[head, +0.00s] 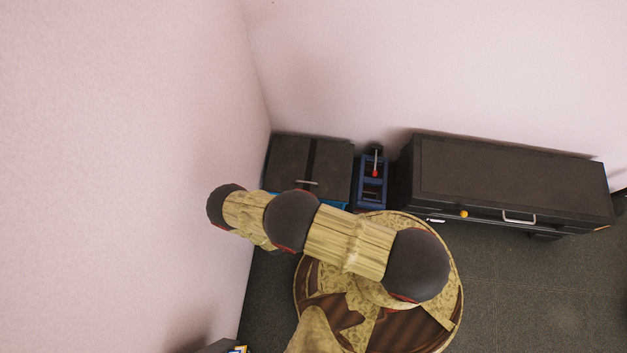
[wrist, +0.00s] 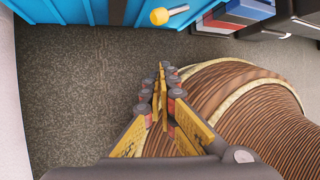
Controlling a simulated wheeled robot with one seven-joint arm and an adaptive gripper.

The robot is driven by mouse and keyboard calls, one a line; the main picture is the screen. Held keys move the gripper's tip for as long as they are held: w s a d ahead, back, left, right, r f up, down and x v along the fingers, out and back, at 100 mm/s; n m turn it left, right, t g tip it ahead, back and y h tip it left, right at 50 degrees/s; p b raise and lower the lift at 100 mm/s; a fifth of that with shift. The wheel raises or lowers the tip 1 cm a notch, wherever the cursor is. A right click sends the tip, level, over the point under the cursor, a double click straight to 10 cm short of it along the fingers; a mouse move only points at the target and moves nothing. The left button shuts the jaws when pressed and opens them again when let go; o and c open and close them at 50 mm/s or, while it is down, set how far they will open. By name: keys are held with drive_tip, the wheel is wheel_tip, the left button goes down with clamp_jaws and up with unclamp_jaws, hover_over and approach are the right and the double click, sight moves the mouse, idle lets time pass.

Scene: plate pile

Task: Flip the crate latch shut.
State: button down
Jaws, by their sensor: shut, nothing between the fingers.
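The crate is blue with a dark lid (head: 285,158) and stands in the wall corner in the head view. In the wrist view the crate's blue front (wrist: 60,12) fills the top left. A yellow-knobbed metal latch lever (wrist: 160,16) sticks out there, lying roughly sideways. My gripper (wrist: 163,72) is shut and empty, below the lever in the picture and apart from it. In the head view my arm covers part of the crate front and hides the gripper.
A blue stand with a red-tipped lever (head: 374,172) stands right of the crate. A long dark cabinet (head: 510,180) with a handle and an orange knob (head: 464,214) is further right. A pale wall borders the left. Dark floor (wrist: 85,85) is clear in front of the crate.

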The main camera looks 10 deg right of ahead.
drive_tip(key=b+x, duration=0.4)
drive_tip(key=x, duration=0.6)
drive_tip(key=shift+w+a+r, duration=0.1)
drive_tip(key=shift+w+r, duration=1.1)
drive_tip(key=shift+w, duration=0.2)
drive_tip(key=shift+a+r, duration=0.1)
